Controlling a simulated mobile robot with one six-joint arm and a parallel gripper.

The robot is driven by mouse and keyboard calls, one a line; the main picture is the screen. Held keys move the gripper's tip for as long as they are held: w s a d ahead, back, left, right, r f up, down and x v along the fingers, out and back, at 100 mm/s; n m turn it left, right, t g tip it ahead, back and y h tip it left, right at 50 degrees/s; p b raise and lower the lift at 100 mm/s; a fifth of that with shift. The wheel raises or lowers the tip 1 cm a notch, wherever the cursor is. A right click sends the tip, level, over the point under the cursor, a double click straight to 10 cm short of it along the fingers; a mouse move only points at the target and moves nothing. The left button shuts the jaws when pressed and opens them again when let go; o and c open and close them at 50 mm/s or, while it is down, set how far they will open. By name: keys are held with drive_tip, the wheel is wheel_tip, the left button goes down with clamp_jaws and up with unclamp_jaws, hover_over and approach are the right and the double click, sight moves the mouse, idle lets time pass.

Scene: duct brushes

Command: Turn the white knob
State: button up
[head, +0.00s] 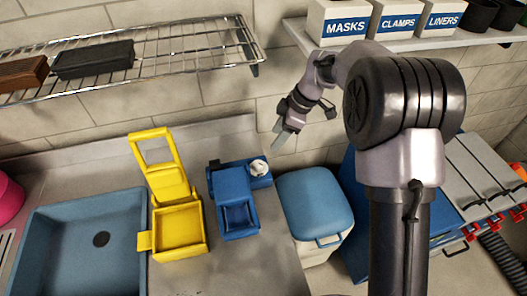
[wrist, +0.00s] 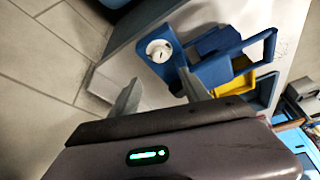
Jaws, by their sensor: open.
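The white knob (head: 258,167) is round and sits on a blue block behind and right of the blue open-topped box (head: 236,200) on the grey counter. In the wrist view the knob (wrist: 159,50) shows clearly, with a dark mark on its face, beyond the fingertips. My gripper (head: 280,138) is up and to the right of the knob in the head view, apart from it. In the wrist view my gripper (wrist: 160,88) has its two grey fingers spread, with nothing held between them.
A yellow box with a raised frame (head: 178,230) stands left of the blue box, beside a blue sink (head: 70,250). A lidded blue-and-white bin (head: 315,205) is right of the counter. A wire rack (head: 170,60) hangs above; a shelf (head: 410,42) holds labelled boxes.

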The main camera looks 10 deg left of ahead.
sight(259, 163)
drive_tip(key=b+x, duration=0.2)
drive_tip(key=x, duration=1.2)
drive_tip(key=shift+f+b, duration=0.25)
drive_tip(key=shift+b, duration=0.05)
clamp_jaws()
